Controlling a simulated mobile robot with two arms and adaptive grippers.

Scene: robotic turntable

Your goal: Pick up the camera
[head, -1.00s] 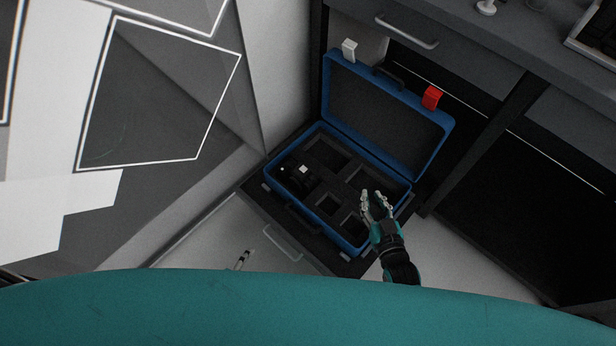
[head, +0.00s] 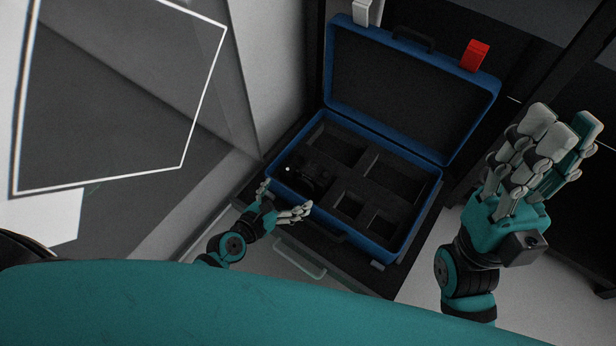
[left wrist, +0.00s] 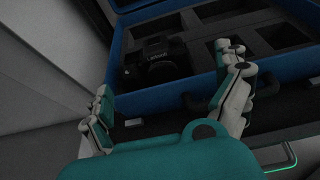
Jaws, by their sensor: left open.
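The black camera (head: 309,173) sits in the left compartment of the open blue case (head: 376,240). In the left wrist view the camera (left wrist: 160,60) lies ahead, beyond the fingers and slightly left of the gap's middle. My left gripper (head: 284,200) is open and empty at the case's front left edge, just short of the camera. It also shows in the left wrist view (left wrist: 165,80), its fingers spread apart. My right gripper (head: 545,145) is raised to the right of the case, with its fingers extended and nothing seen in them.
The other compartments look empty. The case rests on a dark pulled-out drawer (head: 405,280) with a handle in front. A grey wall stands at left.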

